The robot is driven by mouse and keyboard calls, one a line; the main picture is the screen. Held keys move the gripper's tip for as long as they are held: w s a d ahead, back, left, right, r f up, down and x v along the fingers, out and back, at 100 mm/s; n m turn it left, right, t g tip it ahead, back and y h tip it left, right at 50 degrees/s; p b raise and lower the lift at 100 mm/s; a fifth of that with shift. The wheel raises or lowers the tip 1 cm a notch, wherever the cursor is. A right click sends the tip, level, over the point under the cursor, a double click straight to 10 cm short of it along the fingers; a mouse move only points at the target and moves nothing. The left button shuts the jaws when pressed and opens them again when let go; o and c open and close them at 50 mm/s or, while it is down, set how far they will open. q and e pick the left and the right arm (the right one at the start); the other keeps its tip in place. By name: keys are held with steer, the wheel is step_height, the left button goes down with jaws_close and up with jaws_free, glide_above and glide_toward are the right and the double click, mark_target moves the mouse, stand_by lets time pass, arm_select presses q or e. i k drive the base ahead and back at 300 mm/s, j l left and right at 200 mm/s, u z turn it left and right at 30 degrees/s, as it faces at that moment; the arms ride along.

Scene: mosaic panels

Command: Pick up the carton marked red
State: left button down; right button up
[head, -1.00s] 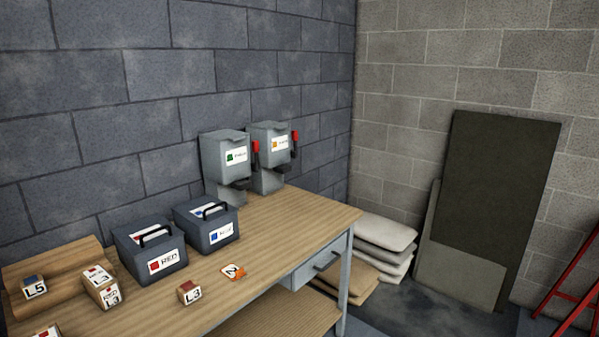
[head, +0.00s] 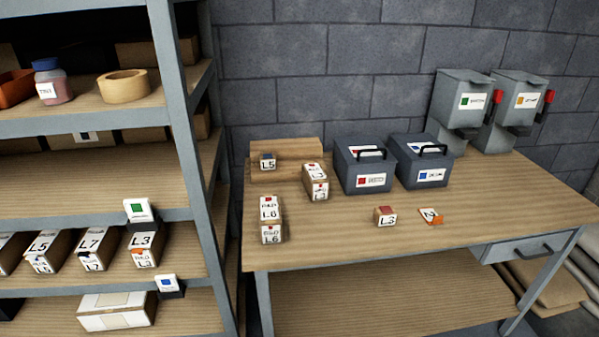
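A carton with a red mark and lettering that looks like "RED" over "L6" (head: 270,221) stands near the left end of the wooden workbench (head: 330,237). A second carton with a red mark (head: 315,181) stands behind it to the right; its small print is hard to read now. A grey lidded bin with a red square on its label (head: 363,165) stands at the back of the bench. A small block marked L3 with a red top (head: 386,216) lies in front of it. Neither of my grippers shows in the head view.
A blue-labelled bin (head: 421,162), an orange tag (head: 430,216) and a small L5 block (head: 267,161) are also on the bench. A metal shelf rack (head: 182,125) on the left holds several cartons (head: 91,248). Two grey dispensers (head: 463,98) stand at the back right.

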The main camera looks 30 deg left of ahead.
mark_target(316, 182)
steer(key=u, duration=0.9)
steer(key=i+l+u, duration=0.15)
steer(key=u, duration=0.15)
steer(key=l, duration=0.1)
